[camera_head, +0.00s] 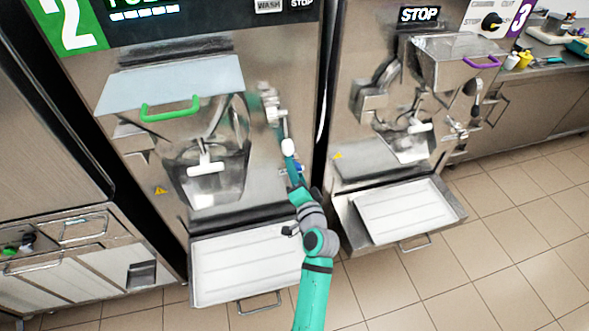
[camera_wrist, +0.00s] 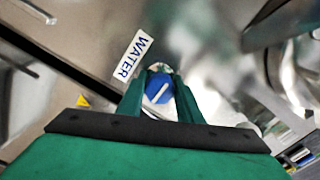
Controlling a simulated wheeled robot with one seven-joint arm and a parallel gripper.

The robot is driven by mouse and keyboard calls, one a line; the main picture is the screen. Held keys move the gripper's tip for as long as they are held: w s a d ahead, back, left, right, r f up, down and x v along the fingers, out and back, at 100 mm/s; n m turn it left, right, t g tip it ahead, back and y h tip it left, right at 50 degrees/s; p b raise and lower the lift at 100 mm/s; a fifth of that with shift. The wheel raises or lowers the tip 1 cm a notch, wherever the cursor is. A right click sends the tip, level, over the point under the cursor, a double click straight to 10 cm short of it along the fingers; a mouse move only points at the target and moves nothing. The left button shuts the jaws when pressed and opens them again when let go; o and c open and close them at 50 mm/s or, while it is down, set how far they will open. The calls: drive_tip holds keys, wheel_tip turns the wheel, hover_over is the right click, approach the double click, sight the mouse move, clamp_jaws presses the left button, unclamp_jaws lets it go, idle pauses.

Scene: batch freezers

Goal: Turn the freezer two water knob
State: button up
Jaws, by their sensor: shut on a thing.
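Freezer two (camera_head: 85,85), marked with a white 2 on green, stands left of centre in the head view. Its water knob (camera_wrist: 159,88) is blue with a white bar and shows in the wrist view beside a white WATER label (camera_wrist: 134,55). My gripper (camera_wrist: 160,82) is shut on the knob, with a green finger on either side of it. The white bar on the knob lies at a slant. In the head view my arm reaches up to the right side of freezer two, and the gripper and knob are small there and partly hidden by the arm.
Freezer two's hopper lid with a green handle (camera_head: 169,109) and a white tray (camera_head: 245,268) are left of my arm. A second freezer (camera_head: 365,60) with its own tray (camera_head: 405,212) stands close on the right. Tiled floor (camera_head: 500,260) is clear at lower right.

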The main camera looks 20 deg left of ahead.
drive_tip(key=shift+d, duration=0.1)
idle(0.4)
drive_tip(key=o, duration=1)
drive_tip(key=shift+o, duration=0.2)
drive_tip(key=v, duration=1)
drive_tip(key=shift+s+d, duration=0.25)
drive_tip(key=shift+s, duration=0.1)
